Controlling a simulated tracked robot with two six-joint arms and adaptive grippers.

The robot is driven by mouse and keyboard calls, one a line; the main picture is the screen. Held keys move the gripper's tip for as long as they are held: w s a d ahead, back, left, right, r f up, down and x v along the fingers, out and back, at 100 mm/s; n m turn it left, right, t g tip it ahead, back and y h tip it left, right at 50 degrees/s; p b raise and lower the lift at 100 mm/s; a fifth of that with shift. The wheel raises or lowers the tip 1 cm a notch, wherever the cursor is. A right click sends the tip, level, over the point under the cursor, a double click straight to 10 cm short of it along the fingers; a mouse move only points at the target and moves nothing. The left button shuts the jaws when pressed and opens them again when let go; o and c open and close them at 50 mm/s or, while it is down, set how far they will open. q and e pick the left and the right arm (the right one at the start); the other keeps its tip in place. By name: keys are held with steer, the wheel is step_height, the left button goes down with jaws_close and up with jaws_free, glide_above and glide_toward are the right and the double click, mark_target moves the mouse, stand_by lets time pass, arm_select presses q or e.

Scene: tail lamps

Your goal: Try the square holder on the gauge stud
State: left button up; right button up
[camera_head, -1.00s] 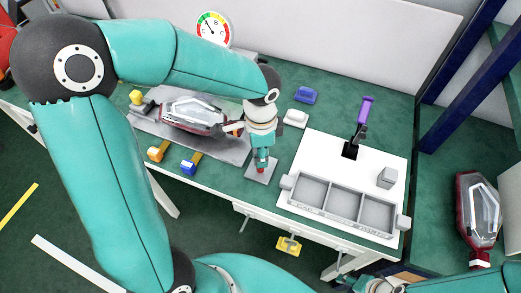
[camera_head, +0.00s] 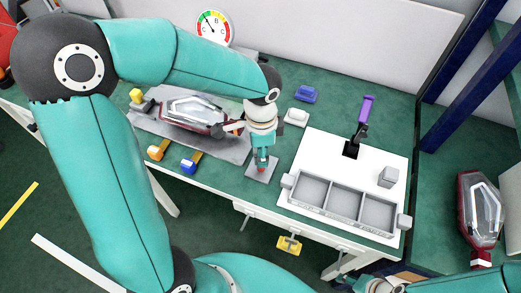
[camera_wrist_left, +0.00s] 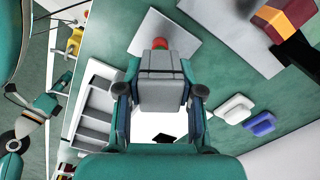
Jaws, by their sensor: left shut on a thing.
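My left gripper (camera_head: 262,158) points down over a small grey plate (camera_head: 258,173) near the table's front edge. In the left wrist view the gripper (camera_wrist_left: 162,75) is shut on a pale grey squarish block (camera_wrist_left: 162,92), seemingly the square holder. A red round piece (camera_wrist_left: 161,44), possibly the gauge stud, shows just beyond the block, over the plate (camera_wrist_left: 182,28). I cannot tell whether block and red piece touch or how they fit. My right gripper (camera_head: 368,285) is partly cut off at the bottom edge; its jaws are unclear.
A white board (camera_head: 330,150) on the right carries a grey three-compartment tray (camera_head: 342,205), a purple-handled lever (camera_head: 365,112) and a grey cube (camera_head: 388,176). A red-and-clear lamp (camera_head: 185,112) lies on a mat at left. White (camera_head: 297,117) and blue (camera_head: 305,94) pieces lie behind.

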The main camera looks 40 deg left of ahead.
arm_select(q)
steer(key=shift+f+b, duration=1.15)
steer(key=shift+f, duration=0.35)
steer(key=shift+r, duration=0.2)
steer(key=shift+r+p, duration=0.25)
steer(key=shift+p, duration=0.15)
steer(key=shift+f, duration=0.25)
stand_by(0.7)
steer(key=shift+f+b, duration=0.25)
steer(key=shift+b, duration=0.25)
steer(key=shift+r, duration=0.1)
stand_by(0.5)
steer(key=shift+r+p, duration=2.3)
steer(key=shift+r, duration=0.35)
